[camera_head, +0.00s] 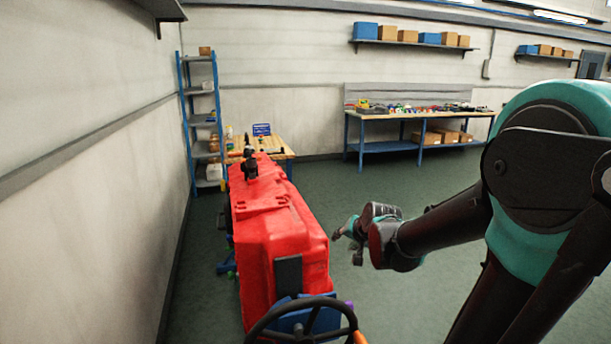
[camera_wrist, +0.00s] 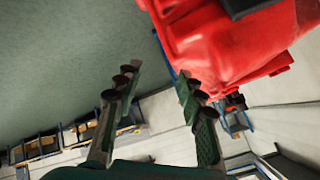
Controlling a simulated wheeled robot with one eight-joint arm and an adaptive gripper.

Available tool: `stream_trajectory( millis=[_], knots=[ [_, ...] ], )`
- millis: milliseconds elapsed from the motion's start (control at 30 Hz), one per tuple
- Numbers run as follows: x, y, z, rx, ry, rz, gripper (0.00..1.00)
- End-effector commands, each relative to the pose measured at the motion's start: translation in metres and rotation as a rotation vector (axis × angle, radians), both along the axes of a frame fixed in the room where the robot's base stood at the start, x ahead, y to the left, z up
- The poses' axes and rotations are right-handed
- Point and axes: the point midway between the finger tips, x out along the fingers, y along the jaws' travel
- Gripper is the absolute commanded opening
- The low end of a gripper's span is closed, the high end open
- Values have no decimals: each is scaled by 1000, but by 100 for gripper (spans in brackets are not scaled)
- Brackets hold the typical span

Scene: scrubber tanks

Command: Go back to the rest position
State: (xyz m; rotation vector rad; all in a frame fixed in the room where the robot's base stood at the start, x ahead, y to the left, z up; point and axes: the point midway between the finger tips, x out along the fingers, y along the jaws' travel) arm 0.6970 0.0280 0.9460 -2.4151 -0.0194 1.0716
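My gripper (camera_head: 346,247) is at the end of my arm, right of the red scrubber tank (camera_head: 285,235) and apart from it in the head view. In the wrist view my gripper (camera_wrist: 157,78) has its two fingers spread wide, with nothing between them. The red tank (camera_wrist: 225,45) fills the upper right of that view, beyond the right finger. A dark fitting (camera_head: 250,165) stands on top of the tank.
A black steering wheel (camera_head: 305,325) and blue seat part are at the tank's near end. A wooden table (camera_head: 275,148) and a blue shelf rack (camera_head: 203,120) stand behind it. A workbench (camera_head: 420,115) is at the back wall. Green floor lies open right of the tank.

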Motion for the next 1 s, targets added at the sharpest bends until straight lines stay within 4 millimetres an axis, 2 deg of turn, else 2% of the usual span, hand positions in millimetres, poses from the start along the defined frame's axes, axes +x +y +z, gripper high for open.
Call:
stream_trajectory(
  millis=[33, 233, 400, 600, 733, 1000],
  knots=[
    [-19, -16, -10, -98, 18, 41, 39],
    [-84, -69, -44, -444, 112, 208, 39],
    [-143, -70, -81, -442, 230, 243, 39],
    [-195, -69, -110, -425, 332, 265, 39],
    [-208, -69, -116, -420, 358, 271, 39],
    [-208, -69, -117, -419, 359, 271, 39]
  ],
)
